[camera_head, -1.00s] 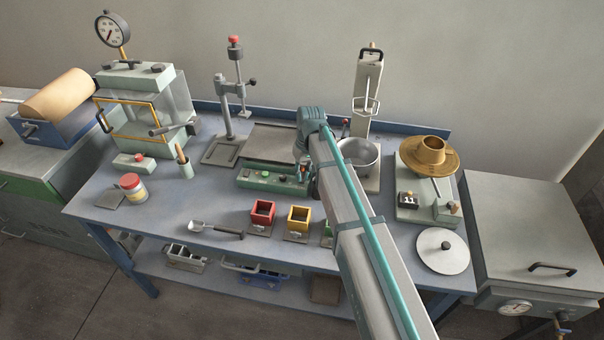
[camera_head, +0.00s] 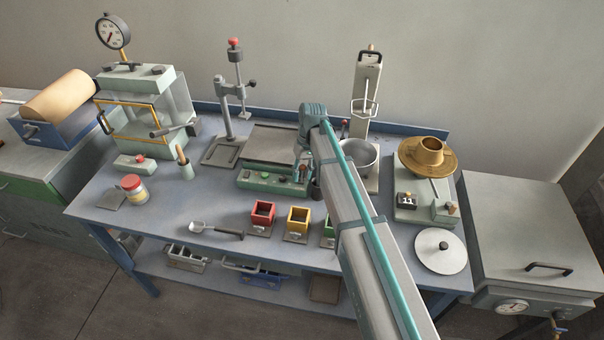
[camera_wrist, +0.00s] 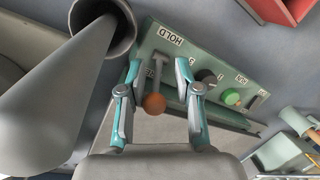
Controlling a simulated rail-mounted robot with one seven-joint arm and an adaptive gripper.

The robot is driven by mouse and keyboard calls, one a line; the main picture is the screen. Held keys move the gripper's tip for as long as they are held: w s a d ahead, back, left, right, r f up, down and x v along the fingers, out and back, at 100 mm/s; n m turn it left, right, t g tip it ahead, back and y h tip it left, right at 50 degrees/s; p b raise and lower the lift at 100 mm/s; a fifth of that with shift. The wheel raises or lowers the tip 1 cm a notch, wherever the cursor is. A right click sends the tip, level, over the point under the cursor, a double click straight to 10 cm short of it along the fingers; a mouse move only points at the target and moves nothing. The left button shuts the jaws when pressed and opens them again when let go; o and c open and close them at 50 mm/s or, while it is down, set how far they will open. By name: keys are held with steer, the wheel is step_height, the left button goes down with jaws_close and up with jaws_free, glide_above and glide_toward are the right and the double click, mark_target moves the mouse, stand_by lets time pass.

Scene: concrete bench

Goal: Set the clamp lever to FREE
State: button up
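The clamp lever (camera_wrist: 154,103) has a grey stem and an orange-brown ball knob, and stands on a pale green control box (camera_wrist: 213,70). A HOLD label (camera_wrist: 170,35) shows upside down in the wrist view, near the stem's far end. Another label beside the stem is partly hidden and unreadable. My gripper (camera_wrist: 158,70) is open, one finger on each side of the stem. I cannot tell whether either finger touches it. In the head view, the box (camera_head: 268,182) lies mid-bench, with my gripper (camera_head: 302,172) over its right end, hiding the lever.
A dark round holder (camera_wrist: 112,22) with a large grey rod stands close to the box. Dark and green knobs (camera_wrist: 231,97) sit along its panel. Red (camera_head: 263,212) and yellow (camera_head: 298,218) boxes stand in front. A metal bowl (camera_head: 358,158) stands to the right.

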steer(key=v, duration=1.2)
